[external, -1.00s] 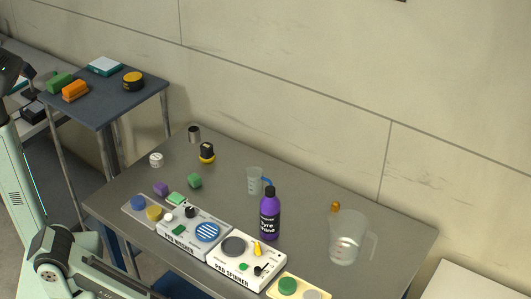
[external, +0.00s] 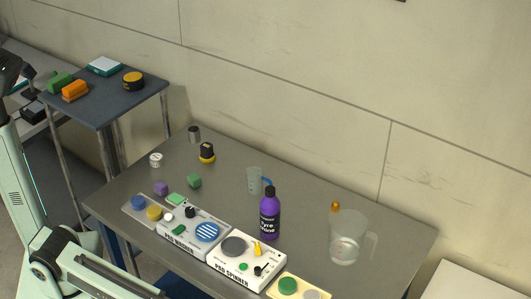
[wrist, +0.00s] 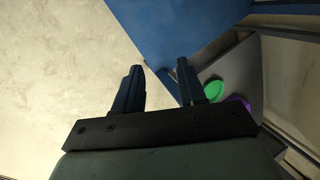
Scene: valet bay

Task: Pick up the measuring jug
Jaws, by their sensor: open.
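A large clear jug (external: 348,238) with a side handle stands upright at the right end of the grey table (external: 310,195). In the external view only part of my arm shows at lower left, and the gripper cannot be made out.
The pad washer (external: 195,232) and pad spinner (external: 247,261) line the front edge. A small amber-topped item (external: 335,207) stands just behind the jug. A blue panel (wrist: 175,30) lies ahead in the wrist view.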

